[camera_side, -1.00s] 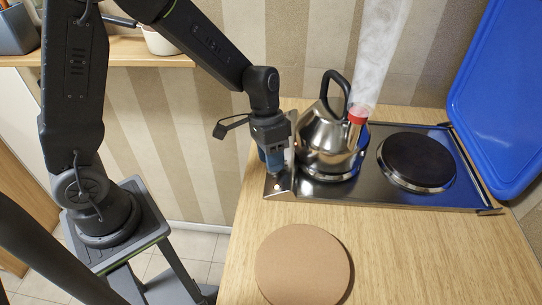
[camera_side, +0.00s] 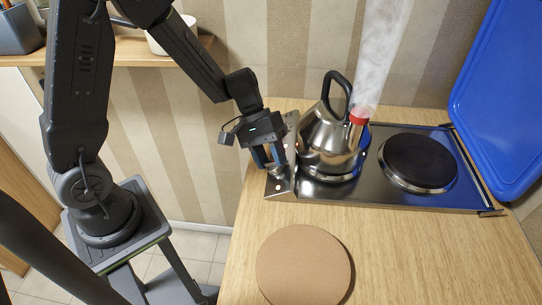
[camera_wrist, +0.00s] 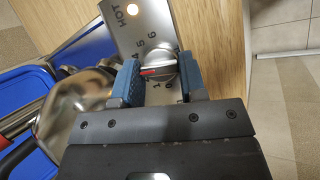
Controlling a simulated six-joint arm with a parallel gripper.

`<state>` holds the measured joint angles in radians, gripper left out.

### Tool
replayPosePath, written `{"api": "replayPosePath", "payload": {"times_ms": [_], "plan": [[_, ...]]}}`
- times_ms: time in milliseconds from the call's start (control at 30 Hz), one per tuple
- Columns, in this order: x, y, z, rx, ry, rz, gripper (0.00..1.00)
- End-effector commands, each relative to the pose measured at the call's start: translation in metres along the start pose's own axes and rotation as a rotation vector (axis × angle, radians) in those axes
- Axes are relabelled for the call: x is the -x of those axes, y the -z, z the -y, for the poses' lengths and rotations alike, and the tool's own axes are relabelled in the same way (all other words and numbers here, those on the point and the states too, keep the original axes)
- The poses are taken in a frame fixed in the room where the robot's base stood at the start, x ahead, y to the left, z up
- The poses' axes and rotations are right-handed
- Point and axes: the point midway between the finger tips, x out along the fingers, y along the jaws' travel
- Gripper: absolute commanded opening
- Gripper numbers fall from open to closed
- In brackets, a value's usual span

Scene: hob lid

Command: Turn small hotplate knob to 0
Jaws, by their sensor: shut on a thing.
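In the wrist view a silvery knob (camera_wrist: 154,70) with a red mark stands on the metal control panel (camera_wrist: 137,25). The red mark points left toward the left finger, which hides part of the number scale; I cannot tell the exact setting. My gripper (camera_wrist: 157,73) has its two blue fingers on either side of the knob and is shut on it. In the side view my gripper (camera_side: 273,167) reaches down, tilted, to the left end of the hob (camera_side: 345,192). There the fingers mostly hide the knob.
A steel kettle (camera_side: 325,145) with a red spout tip steams on the left hotplate, close beside my gripper. The right hotplate (camera_side: 418,162) is bare. A blue lid (camera_side: 505,100) stands raised at the right. A round cork-coloured mat (camera_side: 303,265) lies in front. A HOT light (camera_wrist: 103,6) glows.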

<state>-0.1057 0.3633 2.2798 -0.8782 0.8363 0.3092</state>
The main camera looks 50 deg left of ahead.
Motion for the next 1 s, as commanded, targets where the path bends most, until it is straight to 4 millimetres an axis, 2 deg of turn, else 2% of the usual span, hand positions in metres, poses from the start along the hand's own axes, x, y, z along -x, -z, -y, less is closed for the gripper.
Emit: {"api": "replayPosePath", "payload": {"times_ms": [600,1000], "plan": [[-0.0002,-0.0006,0.0048,0.528,-0.257,-0.003,0.15],[-0.0013,-0.0023,0.0066,0.810,-0.393,-0.003,0.15]]}}
